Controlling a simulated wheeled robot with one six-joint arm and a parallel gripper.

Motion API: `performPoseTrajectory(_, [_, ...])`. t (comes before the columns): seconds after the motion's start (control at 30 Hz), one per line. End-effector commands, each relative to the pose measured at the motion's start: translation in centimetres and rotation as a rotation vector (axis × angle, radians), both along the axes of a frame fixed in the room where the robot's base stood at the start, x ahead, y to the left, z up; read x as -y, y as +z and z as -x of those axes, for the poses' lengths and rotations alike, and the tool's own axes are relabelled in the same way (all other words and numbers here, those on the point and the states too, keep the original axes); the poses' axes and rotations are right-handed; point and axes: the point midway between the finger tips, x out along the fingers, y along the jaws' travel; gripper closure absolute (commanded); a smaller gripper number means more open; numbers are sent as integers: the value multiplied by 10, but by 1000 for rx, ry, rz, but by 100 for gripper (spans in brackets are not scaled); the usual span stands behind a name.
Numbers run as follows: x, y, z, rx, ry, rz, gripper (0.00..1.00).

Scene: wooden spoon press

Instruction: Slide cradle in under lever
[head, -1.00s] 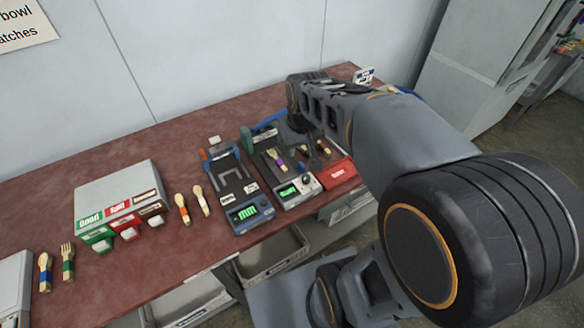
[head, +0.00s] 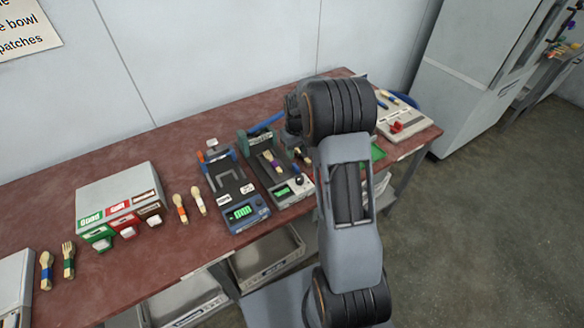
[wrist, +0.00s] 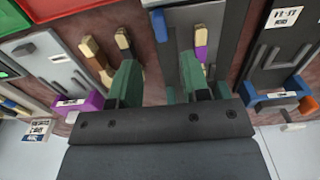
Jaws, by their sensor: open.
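A press (head: 257,165) with a dark grey bed stands at the middle of the bench, and a blue lever (head: 268,122) is at its back. A spoon with a purple band (head: 271,160) lies on that bed; it also shows in the wrist view (wrist: 201,42). I cannot clearly tell the cradle apart from the grey bed. My gripper (wrist: 160,72) is open, with green fingers either side of a gap and nothing seen held between them. The fingers are over the press and the bench strip beside it.
A similar device (head: 235,190) with a green display stands left of the press. Two loose utensils (head: 189,206) lie farther left, near a box (head: 118,198) with coloured labels. A pale device (head: 402,122) with a red part stands at the right end.

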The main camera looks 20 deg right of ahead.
Motion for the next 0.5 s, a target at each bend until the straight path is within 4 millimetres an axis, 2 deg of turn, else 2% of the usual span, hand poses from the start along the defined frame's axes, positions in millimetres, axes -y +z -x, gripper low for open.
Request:
performPoseTrajectory(0.2, [0, -41, 1, -4, -1, -2, 57])
performPoseTrajectory(0.5, [2, -78, 1, -1, -4, -1, 57])
